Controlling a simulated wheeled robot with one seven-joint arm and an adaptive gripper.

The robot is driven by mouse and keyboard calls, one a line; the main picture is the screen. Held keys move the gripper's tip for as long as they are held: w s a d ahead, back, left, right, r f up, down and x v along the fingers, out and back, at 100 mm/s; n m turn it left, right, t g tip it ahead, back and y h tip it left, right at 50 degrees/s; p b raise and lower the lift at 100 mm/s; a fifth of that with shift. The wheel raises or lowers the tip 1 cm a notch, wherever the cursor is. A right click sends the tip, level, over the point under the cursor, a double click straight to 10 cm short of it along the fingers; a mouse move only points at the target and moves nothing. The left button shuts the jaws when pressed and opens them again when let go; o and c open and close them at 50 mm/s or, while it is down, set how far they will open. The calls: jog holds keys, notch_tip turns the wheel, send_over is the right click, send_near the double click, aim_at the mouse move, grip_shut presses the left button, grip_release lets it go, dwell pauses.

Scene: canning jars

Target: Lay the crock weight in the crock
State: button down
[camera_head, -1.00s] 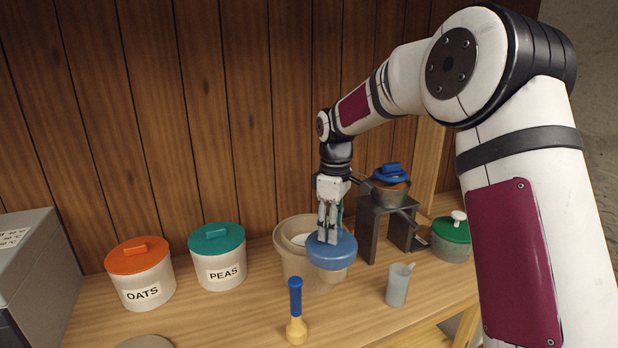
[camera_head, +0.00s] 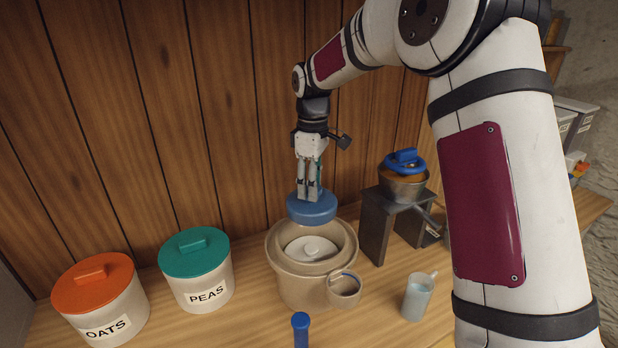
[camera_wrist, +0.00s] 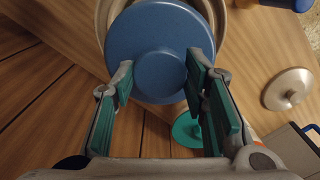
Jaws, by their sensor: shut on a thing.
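My gripper (camera_head: 310,194) points down and is shut on the knob of a blue disc (camera_head: 298,211). The disc is level and hangs above the back part of the tan crock (camera_head: 300,288), apart from its rim as far as I can tell. A pale disc with a knob (camera_head: 311,251) lies inside the crock. I cannot tell from looks alone which disc is the crock weight. In the wrist view the blue disc (camera_wrist: 148,35) sits between the fingertips (camera_wrist: 160,72) and hides most of the crock, whose rim (camera_wrist: 104,12) shows behind it.
A small cup (camera_head: 345,291) stands against the crock's front right. Left are the PEAS canister (camera_head: 205,283) and OATS canister (camera_head: 120,308). Right are a dark stand (camera_head: 376,225) with a pot (camera_head: 404,190) and a pale cup (camera_head: 415,300). A blue-topped tool (camera_head: 301,325) stands in front.

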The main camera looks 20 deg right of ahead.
dwell(0.3)
jog(key=shift+f+b, duration=1.1)
jog(key=shift+f, duration=5.9)
jog(key=shift+f, duration=0.4)
jog(key=c, duration=0.9)
grip_release()
jog(key=shift+o, duration=0.2)
jog(key=shift+s+f, duration=0.1)
notch_tip(320, 180, up, 12)
jog(key=shift+r, duration=0.1)
